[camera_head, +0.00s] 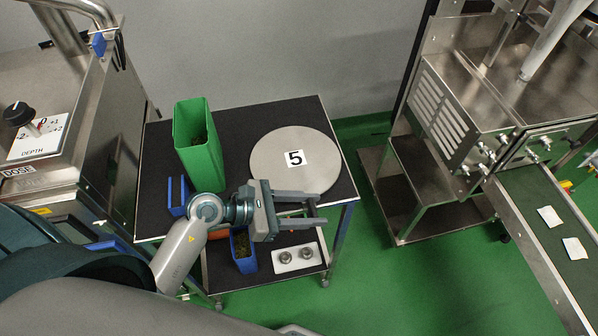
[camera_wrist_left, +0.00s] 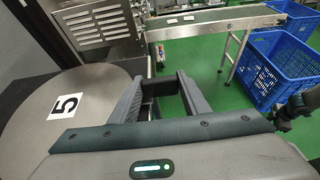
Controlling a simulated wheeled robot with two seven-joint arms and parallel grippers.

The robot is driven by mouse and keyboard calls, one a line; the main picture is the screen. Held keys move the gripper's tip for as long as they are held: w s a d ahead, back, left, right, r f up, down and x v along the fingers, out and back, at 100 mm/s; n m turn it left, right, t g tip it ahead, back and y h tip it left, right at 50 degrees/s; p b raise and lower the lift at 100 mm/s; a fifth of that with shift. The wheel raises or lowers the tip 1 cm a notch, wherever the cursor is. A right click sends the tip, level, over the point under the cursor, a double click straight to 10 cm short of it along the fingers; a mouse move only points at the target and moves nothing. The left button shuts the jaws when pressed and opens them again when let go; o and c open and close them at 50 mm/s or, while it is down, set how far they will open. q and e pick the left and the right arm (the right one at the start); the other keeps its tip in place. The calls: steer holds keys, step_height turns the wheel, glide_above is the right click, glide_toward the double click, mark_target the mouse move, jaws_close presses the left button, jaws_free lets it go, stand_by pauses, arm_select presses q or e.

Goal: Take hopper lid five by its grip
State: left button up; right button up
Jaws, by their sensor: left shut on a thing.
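Hopper lid five (camera_head: 275,165) is a flat round grey disc with a white label bearing a black 5. It lies on the black top of a cart, and its left-wrist view (camera_wrist_left: 100,90) shows it at the left of the fingers. My left gripper (camera_head: 318,208) is at the lid's near right edge, its fingers pointing right. It is shut on a dark part between the fingertips, apparently the lid's grip, mostly hidden by the fingers. The left wrist view shows both fingers (camera_wrist_left: 163,82) beside the disc. My right gripper is not in view.
A green bin (camera_head: 190,150) and a blue holder (camera_head: 177,195) stand on the cart (camera_head: 245,112). A blue container (camera_head: 243,255) and a white tray (camera_head: 285,268) sit on its lower shelf. Steel machines flank the cart. A conveyor (camera_head: 535,200) is at right; blue crates (camera_wrist_left: 265,75) stand beyond.

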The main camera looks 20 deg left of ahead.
arm_select(q)
steer(key=shift+a+f, duration=0.1)
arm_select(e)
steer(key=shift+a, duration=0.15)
